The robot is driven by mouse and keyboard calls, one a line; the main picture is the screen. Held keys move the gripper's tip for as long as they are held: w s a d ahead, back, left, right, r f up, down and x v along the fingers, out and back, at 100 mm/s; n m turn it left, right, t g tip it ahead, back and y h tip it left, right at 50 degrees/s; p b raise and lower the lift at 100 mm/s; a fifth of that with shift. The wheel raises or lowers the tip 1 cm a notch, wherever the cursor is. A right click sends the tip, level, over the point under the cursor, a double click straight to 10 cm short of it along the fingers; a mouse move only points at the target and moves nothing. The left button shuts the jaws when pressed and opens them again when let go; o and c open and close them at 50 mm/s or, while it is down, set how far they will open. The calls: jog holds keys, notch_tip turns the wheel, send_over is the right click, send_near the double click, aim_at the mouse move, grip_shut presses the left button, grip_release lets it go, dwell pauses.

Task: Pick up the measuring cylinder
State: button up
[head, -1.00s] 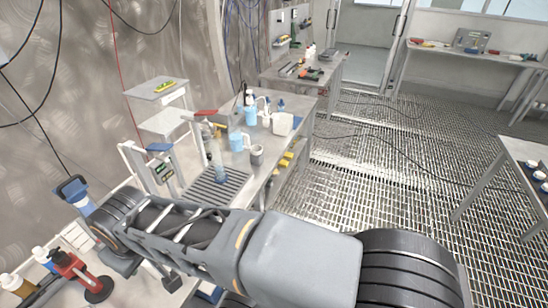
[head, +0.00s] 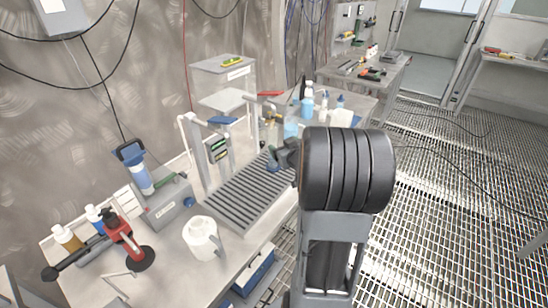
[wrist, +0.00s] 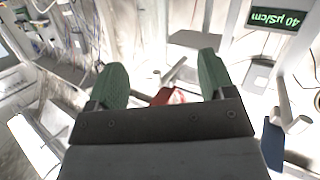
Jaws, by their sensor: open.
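My gripper (wrist: 162,72) is open and empty in the wrist view, its two green fingers apart. In the head view my gripper (head: 275,160) reaches left from my dark wrist, over the far end of the grey ribbed drain mat (head: 240,193). I cannot make out the measuring cylinder for certain now. A clear, slim, upright cylinder stood at that far end of the mat in the earlier head view; my gripper and wrist cover that area. It is not recognisable in the wrist view either.
A white jug (head: 200,238) and a red clamp-like tool (head: 124,238) stand at the bench's near end. A light-blue jug (head: 291,129) and several bottles stand beyond. The grated floor (head: 455,190) is open on the right.

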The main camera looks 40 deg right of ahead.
aim_at(276, 143)
jog(key=s+d+f+t+y+b, duration=0.2)
jog(key=d+f+t+y, duration=0.1)
jog(key=f, duration=0.2)
jog(key=shift+n+y, duration=0.3)
jog(key=shift+n, duration=0.1)
jog(key=w+p, duration=0.2)
jog(key=w, duration=1.1)
jog(key=shift+r, duration=0.1)
jog(key=shift+c, duration=0.2)
jog(key=c, duration=1.1)
